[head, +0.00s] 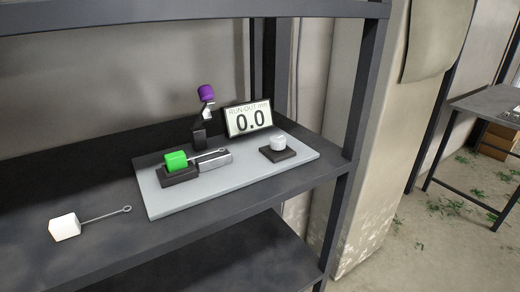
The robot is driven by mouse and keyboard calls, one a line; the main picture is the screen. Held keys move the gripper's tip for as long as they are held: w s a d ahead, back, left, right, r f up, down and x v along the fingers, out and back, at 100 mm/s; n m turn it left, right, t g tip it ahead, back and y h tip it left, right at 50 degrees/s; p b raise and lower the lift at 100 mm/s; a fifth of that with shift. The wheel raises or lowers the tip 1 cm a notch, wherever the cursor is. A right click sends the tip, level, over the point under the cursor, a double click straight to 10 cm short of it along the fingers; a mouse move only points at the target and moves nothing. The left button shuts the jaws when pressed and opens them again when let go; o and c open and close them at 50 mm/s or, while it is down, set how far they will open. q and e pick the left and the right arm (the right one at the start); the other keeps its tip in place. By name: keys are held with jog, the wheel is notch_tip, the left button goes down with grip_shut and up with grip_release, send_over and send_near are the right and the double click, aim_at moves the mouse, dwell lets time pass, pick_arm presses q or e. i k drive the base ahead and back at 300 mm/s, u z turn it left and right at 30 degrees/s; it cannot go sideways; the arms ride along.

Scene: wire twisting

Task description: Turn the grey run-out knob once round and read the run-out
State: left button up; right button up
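The grey run-out knob (278,142) is a short light cylinder. It sits on a dark square base (279,155) on the right part of a light grey board (235,189). A display (247,118) behind it is labelled RUN-OUT mm and reads 0.0. On the board's left, a green block (175,161) with a thin metal rod (211,155) rests on a dark holder (179,177) and a grey block (215,160). Neither of my grippers shows in the head view.
A white block with a looped wire (65,227) lies on the dark shelf left of the board. A purple-topped post (206,93) stands behind the green block. Shelf uprights (352,125) rise at the right. The shelf's back left is bare.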

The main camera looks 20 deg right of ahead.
aim_at(277, 142)
jog(key=u, duration=1.6)
jog(key=k, duration=0.9)
jog(key=z, duration=1.2)
jog(key=i, duration=0.5)
